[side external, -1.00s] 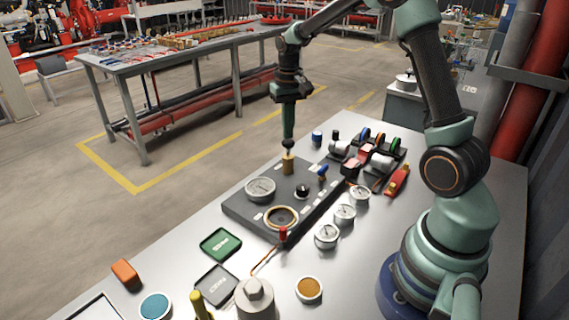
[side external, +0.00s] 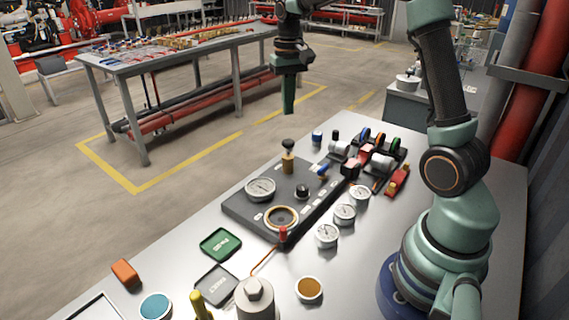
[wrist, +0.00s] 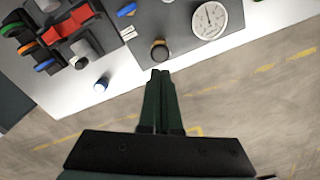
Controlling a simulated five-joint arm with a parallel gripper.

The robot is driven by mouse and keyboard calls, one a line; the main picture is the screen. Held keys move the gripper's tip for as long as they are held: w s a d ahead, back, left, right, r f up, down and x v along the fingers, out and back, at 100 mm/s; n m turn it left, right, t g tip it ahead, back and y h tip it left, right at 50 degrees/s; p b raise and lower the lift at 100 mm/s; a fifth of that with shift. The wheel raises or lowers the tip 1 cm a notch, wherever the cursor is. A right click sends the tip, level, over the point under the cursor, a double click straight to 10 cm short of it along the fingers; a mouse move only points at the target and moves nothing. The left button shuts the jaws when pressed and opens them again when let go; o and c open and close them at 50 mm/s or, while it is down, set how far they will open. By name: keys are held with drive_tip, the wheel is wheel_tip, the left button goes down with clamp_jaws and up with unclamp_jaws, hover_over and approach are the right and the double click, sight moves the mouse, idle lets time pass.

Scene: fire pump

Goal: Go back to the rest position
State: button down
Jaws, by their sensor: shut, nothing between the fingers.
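My gripper (side external: 288,108) is shut and empty, hanging in the air above the far edge of the bench. In the wrist view its two dark green fingers (wrist: 161,75) are together, with nothing between them. The dark grey pump panel (side external: 240,204) lies on the bench below. A brass post with a black knob (side external: 288,157) stands upright at its far end, below the fingertips and apart from them. The post's top also shows in the wrist view (wrist: 159,50). A round gauge (side external: 260,188) and a brass ring (side external: 281,218) sit on the panel.
Several loose gauges (side external: 327,235) lie right of the panel. A rack of coloured parts (side external: 367,155) stands behind them. A green tag (side external: 221,243), an orange block (side external: 125,273) and a metal weight (side external: 255,300) are at the front. The air around my gripper looks clear.

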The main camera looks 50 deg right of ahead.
drive_tip(key=shift+r, duration=0.1)
drive_tip(key=s+a+r+n+t, duration=0.4)
drive_tip(key=s+a+n+t, duration=0.1)
drive_tip(key=s+a, duration=0.9)
drive_tip(key=shift+s+a+n+t, duration=0.25)
drive_tip(key=shift+s+n+t, duration=0.05)
drive_tip(key=shift+n, duration=0.2)
drive_tip(key=c, duration=1.5)
unclamp_jaws()
drive_tip(key=shift+r, duration=0.1)
drive_tip(key=shift+c, duration=0.2)
idle(1.6)
